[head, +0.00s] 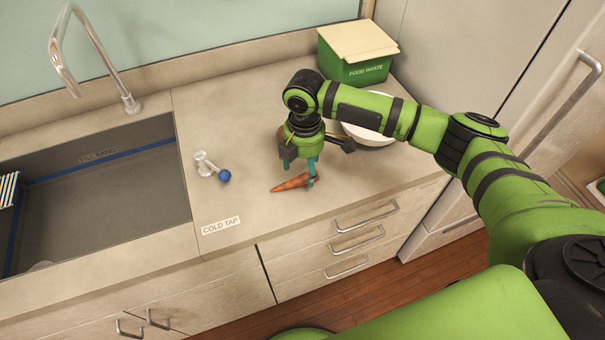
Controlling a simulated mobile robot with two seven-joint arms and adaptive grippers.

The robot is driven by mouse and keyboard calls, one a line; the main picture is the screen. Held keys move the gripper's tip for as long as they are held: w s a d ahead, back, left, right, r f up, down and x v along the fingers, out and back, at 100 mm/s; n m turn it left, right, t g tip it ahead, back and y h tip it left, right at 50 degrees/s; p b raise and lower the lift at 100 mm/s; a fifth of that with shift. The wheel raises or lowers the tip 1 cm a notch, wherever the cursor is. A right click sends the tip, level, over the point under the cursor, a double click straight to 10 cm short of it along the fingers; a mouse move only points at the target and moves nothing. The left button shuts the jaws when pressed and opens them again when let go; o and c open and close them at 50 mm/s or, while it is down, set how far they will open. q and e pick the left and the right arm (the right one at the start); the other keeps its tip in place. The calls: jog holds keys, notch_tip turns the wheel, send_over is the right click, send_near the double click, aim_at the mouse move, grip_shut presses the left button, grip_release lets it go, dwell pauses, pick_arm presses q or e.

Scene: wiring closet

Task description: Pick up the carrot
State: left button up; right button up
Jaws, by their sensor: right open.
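The orange carrot (287,185) lies on the beige counter near its front edge. Its tip points left, and its thick right end is partly hidden by my gripper's fingers. My right gripper (311,181) is open and points down over the right end of the carrot. Its teal fingertips are low, at about the carrot's height. I cannot tell whether they touch it. My left gripper does not show.
A white bowl (369,136) stands just behind my right gripper. A green food waste bin (355,70) is at the back. A cold tap handle with a blue knob (224,176) stands left of the carrot. The sink (95,215) is farther left.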

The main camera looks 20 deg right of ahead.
aim_at(302, 176)
jog(key=f, duration=0.2)
jog(key=shift+w+a+f+p, duration=0.2)
jog(key=shift+f+p, duration=0.15)
jog(key=shift+f, duration=0.55)
jog(key=c, duration=1.2)
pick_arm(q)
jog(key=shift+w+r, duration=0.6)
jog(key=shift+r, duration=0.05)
pick_arm(e)
jog(key=shift+c, duration=0.2)
